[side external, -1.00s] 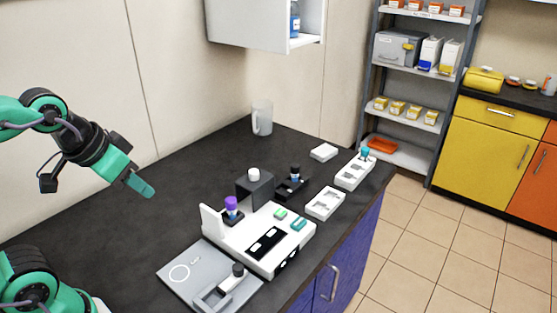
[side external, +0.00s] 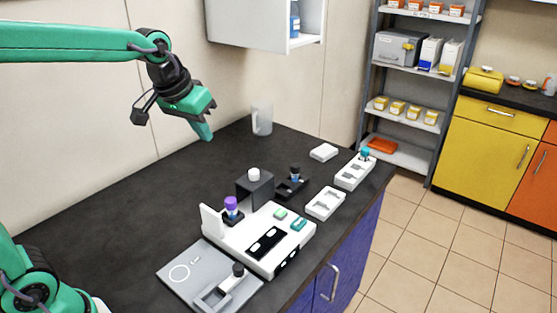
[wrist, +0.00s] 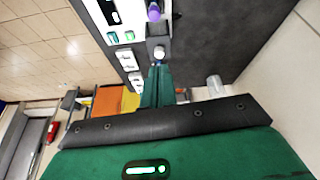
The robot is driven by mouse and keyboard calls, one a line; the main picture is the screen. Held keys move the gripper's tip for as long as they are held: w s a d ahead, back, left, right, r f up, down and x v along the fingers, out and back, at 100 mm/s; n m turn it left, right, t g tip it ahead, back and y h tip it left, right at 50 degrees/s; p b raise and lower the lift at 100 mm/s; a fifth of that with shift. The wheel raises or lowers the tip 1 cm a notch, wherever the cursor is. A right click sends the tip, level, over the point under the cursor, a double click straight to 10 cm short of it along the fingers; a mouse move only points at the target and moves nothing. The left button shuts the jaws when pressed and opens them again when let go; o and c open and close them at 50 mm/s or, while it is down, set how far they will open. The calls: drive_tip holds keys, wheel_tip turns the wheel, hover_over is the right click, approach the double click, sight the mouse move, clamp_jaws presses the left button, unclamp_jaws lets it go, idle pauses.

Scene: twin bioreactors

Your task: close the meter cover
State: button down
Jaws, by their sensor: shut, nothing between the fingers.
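The white meter (side external: 243,248) stands on the dark bench, with dark panels and green and teal parts on top. A thin white flap (side external: 211,223), which looks like its cover, stands upright at its left end. Part of the meter (wrist: 100,22) shows at the top of the wrist view. My gripper (side external: 205,132) is shut and empty, high above the back of the bench, well apart from the meter. Its green fingers (wrist: 157,82) point toward a dark block in the wrist view.
A grey plate (side external: 180,262) lies in front. The left bench is clear.

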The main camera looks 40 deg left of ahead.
drive_tip(key=w+f, duration=0.2)
drive_tip(key=w, duration=0.6)
drive_tip(key=n, duration=0.1)
hover_over(261, 172)
drive_tip(key=shift+g, duration=0.4)
drive_tip(key=f, duration=0.5)
drive_tip(key=shift+s+a, duration=0.1)
drive_tip(key=shift+s, duration=0.25)
drive_tip(key=x, duration=1)
drive_tip(key=shift+s+r, duration=0.1)
drive_tip(key=shift+s, duration=1.95)
drive_tip(key=s, duration=1)
drive_tip(key=shift+s, duration=0.75)
